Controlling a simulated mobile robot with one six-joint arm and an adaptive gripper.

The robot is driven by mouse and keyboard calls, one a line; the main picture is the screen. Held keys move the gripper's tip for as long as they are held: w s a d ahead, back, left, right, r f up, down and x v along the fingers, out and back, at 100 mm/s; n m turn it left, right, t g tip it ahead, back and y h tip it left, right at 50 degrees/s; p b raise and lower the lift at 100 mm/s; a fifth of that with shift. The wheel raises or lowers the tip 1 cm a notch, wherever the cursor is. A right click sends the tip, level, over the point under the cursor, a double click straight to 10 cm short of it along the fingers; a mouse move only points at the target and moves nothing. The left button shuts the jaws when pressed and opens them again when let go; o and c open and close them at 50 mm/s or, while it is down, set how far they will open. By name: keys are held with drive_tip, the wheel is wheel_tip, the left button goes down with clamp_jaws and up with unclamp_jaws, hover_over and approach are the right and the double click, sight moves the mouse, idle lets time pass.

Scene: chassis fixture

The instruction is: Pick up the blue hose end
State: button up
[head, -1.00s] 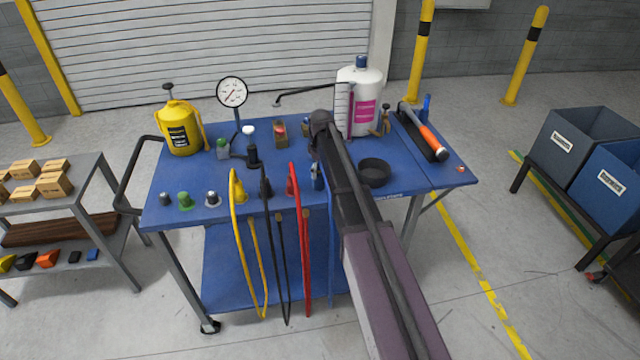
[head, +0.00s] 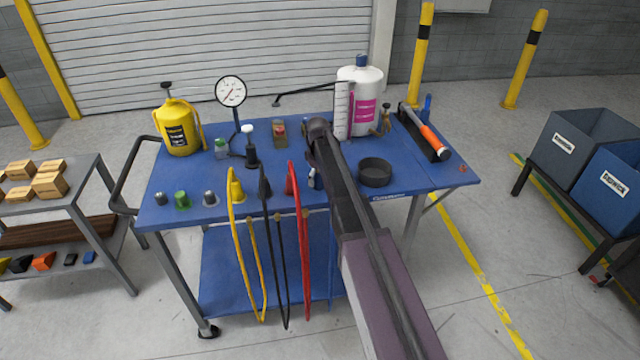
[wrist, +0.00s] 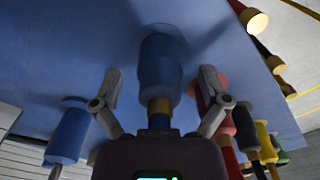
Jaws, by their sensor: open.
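The blue hose end (wrist: 160,75) is in the middle of the wrist view, a blue cylinder with a brass-coloured ring below it, against the blue table. My gripper (wrist: 160,92) is open, with one finger on each side of the blue hose end and a visible gap on both sides. In the head view my arm hides most of the gripper and the blue hose end; a thin blue hose (head: 331,255) hangs just left of the arm.
Red (head: 304,240), black (head: 266,235) and yellow (head: 236,235) hoses hang at the front edge of the blue table (head: 215,175), left of my arm. Another blue cylinder (wrist: 68,130) shows left in the wrist view. A black ring-shaped dish (head: 375,172) stands right of the arm.

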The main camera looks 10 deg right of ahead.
drive_tip(key=shift+f+b, duration=0.8)
drive_tip(key=shift+f, duration=0.35)
clamp_jaws()
